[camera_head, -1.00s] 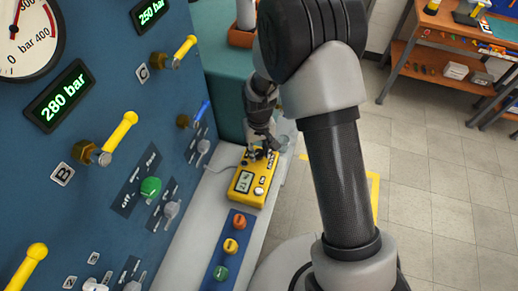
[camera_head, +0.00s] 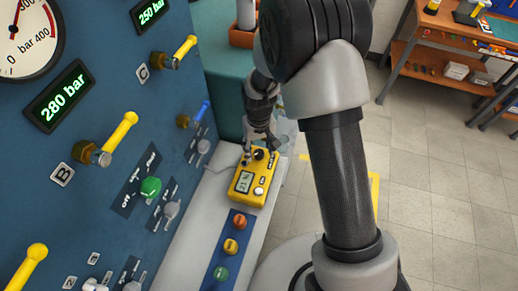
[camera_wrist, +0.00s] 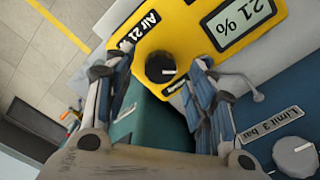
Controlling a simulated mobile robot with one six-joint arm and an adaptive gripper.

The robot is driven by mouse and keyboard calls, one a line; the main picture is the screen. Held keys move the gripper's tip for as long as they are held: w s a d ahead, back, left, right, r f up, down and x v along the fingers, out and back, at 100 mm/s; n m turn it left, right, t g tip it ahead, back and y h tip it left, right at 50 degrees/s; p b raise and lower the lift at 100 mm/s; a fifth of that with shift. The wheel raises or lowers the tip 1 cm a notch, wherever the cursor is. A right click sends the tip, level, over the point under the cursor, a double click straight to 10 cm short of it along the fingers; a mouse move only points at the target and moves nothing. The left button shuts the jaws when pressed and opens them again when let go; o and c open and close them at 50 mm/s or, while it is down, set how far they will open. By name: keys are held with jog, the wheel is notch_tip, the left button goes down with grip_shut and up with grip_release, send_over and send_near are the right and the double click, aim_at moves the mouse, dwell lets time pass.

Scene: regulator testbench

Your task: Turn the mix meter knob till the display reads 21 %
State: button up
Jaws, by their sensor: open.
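The yellow mix meter (camera_head: 252,184) lies on the grey ledge beside the blue panel. Its display (camera_wrist: 239,17) reads 21 % in the wrist view, upside down there. Its black knob (camera_wrist: 160,67) has a white pointer mark and stands uncovered; in the head view the knob (camera_head: 259,154) is at the far end of the meter. My gripper (camera_wrist: 163,72) is open, with one finger on either side of the knob and gaps between. In the head view my gripper (camera_head: 258,148) is just behind the knob, clear of it.
Several coloured buttons (camera_head: 230,247) sit on a blue strip in front of the meter. The blue panel (camera_head: 160,100) with yellow levers and a 280 bar display (camera_head: 59,95) stands at the left. A grey limit knob (camera_wrist: 294,157) is at the lower right of the wrist view.

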aim_at(259, 153)
notch_tip(259, 153, up, 11)
dwell(0.3)
dwell(0.5)
